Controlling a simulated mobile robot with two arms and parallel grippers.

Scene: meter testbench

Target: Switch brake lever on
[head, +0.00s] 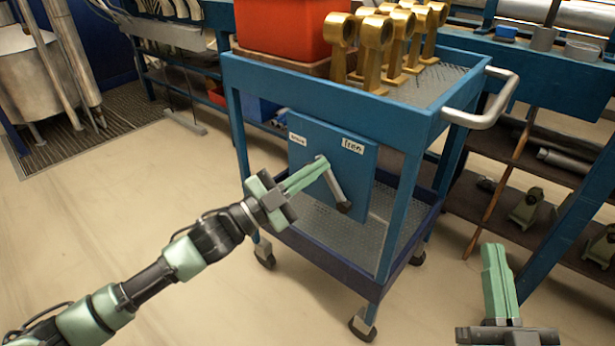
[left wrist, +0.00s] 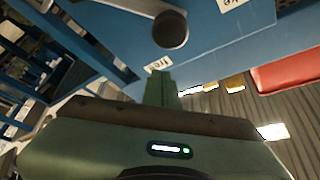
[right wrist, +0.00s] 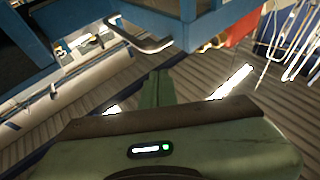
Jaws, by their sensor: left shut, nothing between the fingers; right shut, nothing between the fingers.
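The brake lever (head: 334,186) is a grey metal bar with a dark knob, mounted on a blue panel (head: 310,190) on the cart's side. It slants down to the right, knob at the lower end. Two white labels sit above it, one at the left and one reading "free" (head: 352,145) at the right. My left gripper (head: 322,163) is shut and empty, its fingertips at the lever's upper end in the head view; contact cannot be told. The lever's knob (left wrist: 170,28) also shows in the left wrist view. My right gripper (head: 492,247) is shut and empty, away from the panel.
The blue cart (head: 400,118) carries a red bin (head: 285,25) and several gold stands (head: 375,45). Its grey handle (head: 490,105) sticks out at the right. Shelves with metal parts stand behind at the right. The floor (head: 120,220) at the left is clear.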

